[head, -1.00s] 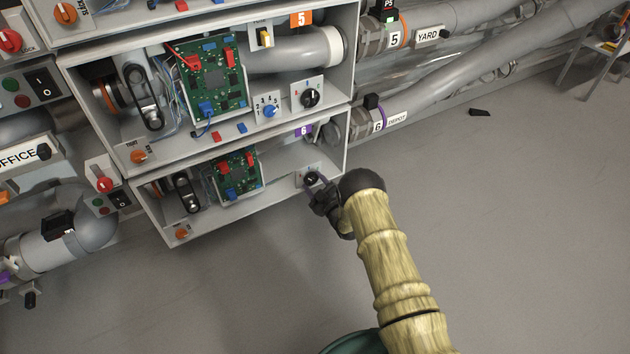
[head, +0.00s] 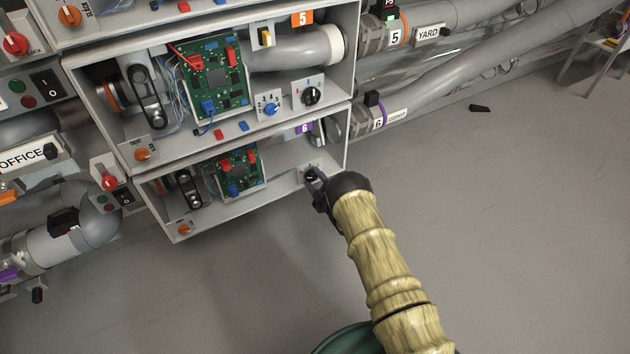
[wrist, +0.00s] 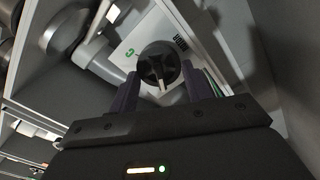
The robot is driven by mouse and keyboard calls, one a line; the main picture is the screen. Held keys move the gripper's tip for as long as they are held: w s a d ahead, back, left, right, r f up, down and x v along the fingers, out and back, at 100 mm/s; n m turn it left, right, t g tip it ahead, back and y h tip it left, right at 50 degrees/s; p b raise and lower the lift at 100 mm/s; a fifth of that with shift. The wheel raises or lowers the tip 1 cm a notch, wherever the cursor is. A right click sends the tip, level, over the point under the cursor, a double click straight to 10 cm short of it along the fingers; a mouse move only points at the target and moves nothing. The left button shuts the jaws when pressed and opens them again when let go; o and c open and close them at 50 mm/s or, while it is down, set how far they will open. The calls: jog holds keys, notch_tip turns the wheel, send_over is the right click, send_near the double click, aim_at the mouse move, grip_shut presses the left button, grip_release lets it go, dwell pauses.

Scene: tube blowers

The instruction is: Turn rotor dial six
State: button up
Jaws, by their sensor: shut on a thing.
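Rotor dial six is a round black knob with a white pointer line on a light plate in the bay tagged with a purple 6 (head: 305,127). In the wrist view the dial (wrist: 159,60) sits between the two dark fingers, its white mark pointing toward my palm. Green and dark marks show on the plate (wrist: 128,53) around it. My gripper (head: 315,180) is at the right end of the bay and is shut on the dial; it also shows in the wrist view (wrist: 158,84). In the head view my gripper hides most of the dial.
Bay six also holds a green circuit board (head: 238,172) and an orange knob (head: 184,229). Bay five above has its own black dial (head: 312,96) and a blue knob (head: 270,109). The bay's right side wall stands close to my gripper.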

jog(key=shift+f, duration=0.1)
jog(key=o, duration=1)
jog(key=shift+c, duration=0.2)
jog(key=shift+s+d+p, duration=0.4)
jog(key=shift+s+p, duration=0.1)
jog(key=p+v, duration=0.7)
jog(key=v, duration=0.9)
